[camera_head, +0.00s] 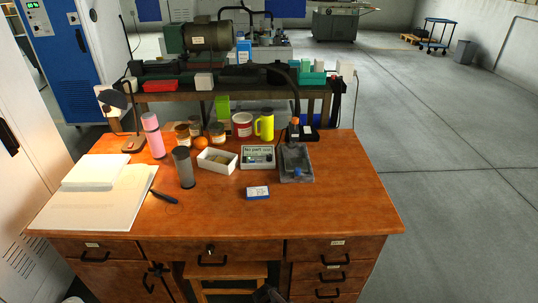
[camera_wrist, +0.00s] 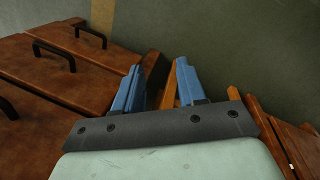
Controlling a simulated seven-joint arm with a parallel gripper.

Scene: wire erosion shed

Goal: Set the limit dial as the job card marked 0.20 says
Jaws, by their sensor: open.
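A pale box with a screen that seems to read "No part" (camera_head: 258,152) stands on the wooden desk (camera_head: 330,205). Small controls show on its front, but I cannot tell which is the limit dial or how it is set. I can make out no job card marked 0.20. My gripper (camera_wrist: 159,72) is open and empty in the wrist view, its blue fingers apart in front of the desk's drawer fronts. In the head view only a dark part of my arm shows at the bottom edge, below the desk's front.
A grey stand with a blue part (camera_head: 297,172) is right of the box. A white tray (camera_head: 217,168), dark cup (camera_head: 183,170), pink bottle (camera_head: 153,138) and yellow mug (camera_head: 265,124) stand left or behind. A blue-and-white packet (camera_head: 257,192) lies in front. The desk's right front is clear.

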